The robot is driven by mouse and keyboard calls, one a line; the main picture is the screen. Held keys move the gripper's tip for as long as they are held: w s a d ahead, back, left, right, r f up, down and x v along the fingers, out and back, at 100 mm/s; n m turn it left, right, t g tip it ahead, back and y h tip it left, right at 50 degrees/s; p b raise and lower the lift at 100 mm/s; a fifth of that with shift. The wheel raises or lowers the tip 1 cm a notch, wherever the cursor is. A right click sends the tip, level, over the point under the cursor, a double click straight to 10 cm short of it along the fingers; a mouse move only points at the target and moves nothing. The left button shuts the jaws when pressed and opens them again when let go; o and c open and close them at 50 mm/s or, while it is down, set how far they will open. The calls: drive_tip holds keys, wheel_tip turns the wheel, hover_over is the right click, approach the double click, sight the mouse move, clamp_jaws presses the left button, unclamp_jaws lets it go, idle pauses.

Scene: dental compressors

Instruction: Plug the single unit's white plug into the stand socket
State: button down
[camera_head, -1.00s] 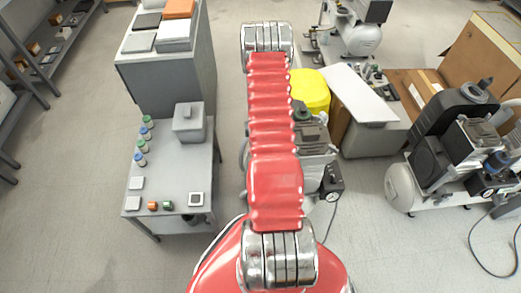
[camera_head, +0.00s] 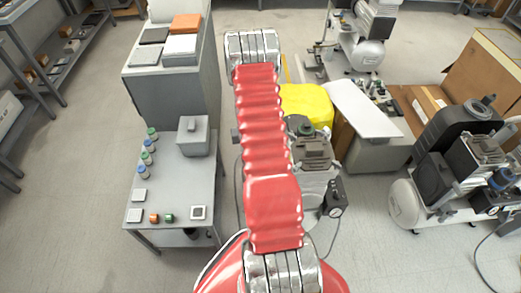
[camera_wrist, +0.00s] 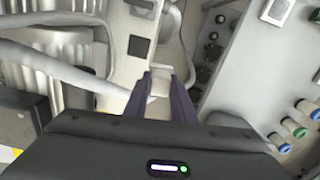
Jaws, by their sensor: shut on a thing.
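In the wrist view my gripper (camera_wrist: 168,84), with dark purple fingers, is shut on a white plug (camera_wrist: 160,72) held between its tips. A pale panel (camera_wrist: 132,75) with a dark square (camera_wrist: 138,46) lies beyond and left of the fingers; I cannot tell whether the plug touches it. In the head view my red arm hides the gripper and plug. The single compressor unit (camera_head: 315,155) stands partly behind the arm.
The grey table (camera_head: 172,195) holds a grey box (camera_head: 194,136) and several coloured-cap jars (camera_head: 147,158). A grey cabinet (camera_head: 172,95) stands behind it. A yellow object (camera_head: 307,103), a white-topped bench (camera_head: 362,108) and another compressor (camera_head: 450,175) stand to the right. Floor is clear at left.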

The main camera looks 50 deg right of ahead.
drive_tip(key=w+a+r+n, duration=0.2)
drive_tip(key=w+a+r, duration=0.5)
drive_tip(key=a+r, duration=0.15)
drive_tip(key=w+a+r+n, duration=0.2)
drive_tip(key=w+a+r, duration=0.45)
drive_tip(key=a, duration=0.35)
drive_tip(key=a+r+n, duration=0.2)
drive_tip(key=a+r, duration=0.5)
drive_tip(key=a, duration=0.3)
drive_tip(key=a+r+n, duration=0.2)
drive_tip(key=a+r, duration=0.5)
drive_tip(key=a, duration=0.3)
drive_tip(key=shift+w+a+r, duration=0.25)
drive_tip(key=shift+w+r, duration=0.1)
drive_tip(key=shift+w, duration=0.05)
